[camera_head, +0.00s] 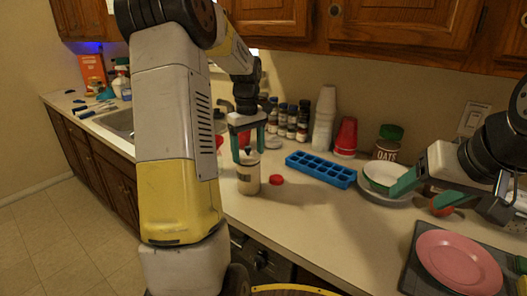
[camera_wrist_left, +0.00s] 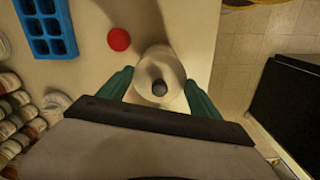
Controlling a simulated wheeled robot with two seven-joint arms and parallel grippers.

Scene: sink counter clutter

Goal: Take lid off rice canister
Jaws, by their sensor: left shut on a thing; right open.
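The rice canister (camera_head: 248,182), a pale jar whose label I cannot read, stands upright on the counter near its front edge. My left gripper (camera_head: 248,147) is above it, pointing down, with its green fingers at either side of the lid. In the left wrist view the round pale lid (camera_wrist_left: 150,72) with a dark knob lies between the fingertips of the left gripper (camera_wrist_left: 160,90), which is shut on it. I cannot tell whether the lid is raised from the jar. My right gripper (camera_head: 427,190) is open at the right, by a white bowl (camera_head: 385,172).
A red cap (camera_head: 276,180) lies beside the canister. A blue ice tray (camera_head: 321,169) is to its right. Spice jars (camera_head: 292,122), stacked cups (camera_head: 324,118) and an oats jar (camera_head: 387,142) stand behind. A pink plate (camera_head: 458,262) is at front right.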

